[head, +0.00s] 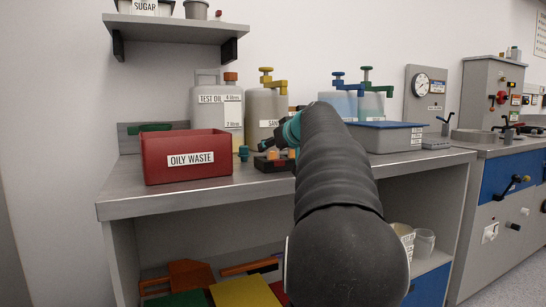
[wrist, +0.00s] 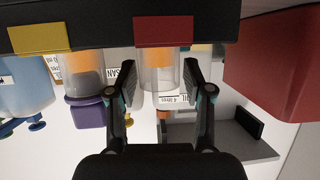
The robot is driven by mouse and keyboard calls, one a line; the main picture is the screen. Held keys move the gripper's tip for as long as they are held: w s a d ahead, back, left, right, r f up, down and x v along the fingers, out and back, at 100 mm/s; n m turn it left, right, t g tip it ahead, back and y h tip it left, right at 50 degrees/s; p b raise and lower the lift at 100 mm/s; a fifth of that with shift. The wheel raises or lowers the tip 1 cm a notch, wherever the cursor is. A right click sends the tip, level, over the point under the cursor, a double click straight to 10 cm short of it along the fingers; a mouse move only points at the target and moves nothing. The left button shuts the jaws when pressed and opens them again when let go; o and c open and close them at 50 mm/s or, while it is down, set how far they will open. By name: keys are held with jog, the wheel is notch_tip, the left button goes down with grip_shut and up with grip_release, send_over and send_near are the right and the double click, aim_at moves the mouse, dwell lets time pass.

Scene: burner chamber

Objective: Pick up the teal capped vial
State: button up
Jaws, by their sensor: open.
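My gripper (wrist: 150,80) is open, with a finger on each side of a clear vial (wrist: 160,76) holding orange contents. The vial stands in a dark rack (wrist: 105,32) at the red label; the wrist view is upside down. No teal cap shows on this vial, and I cannot tell whether the fingers touch it. A purple-capped vial (wrist: 84,82) stands beside it at the yellow label. In the head view, a small teal item (head: 244,153) stands left of the rack (head: 270,164); I cannot tell whether it is a vial or a cap. My arm partly hides the rack.
A red OILY WASTE bin (head: 188,168) stands left of the rack and shows in the wrist view (wrist: 272,65). A TEST OIL jug (head: 207,110) and pump bottles (head: 264,108) stand behind. A blue-lidded grey box (head: 390,137) is at right.

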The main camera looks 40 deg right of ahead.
jog(key=c, duration=0.9)
jog(key=shift+r, duration=0.1)
jog(key=shift+c, duration=0.2)
notch_tip(320, 180, up, 10)
jog(key=p, duration=0.3)
jog(key=o, duration=0.6)
jog(key=shift+c, duration=0.2)
grip_shut()
jog(key=shift+s+a, duration=0.1)
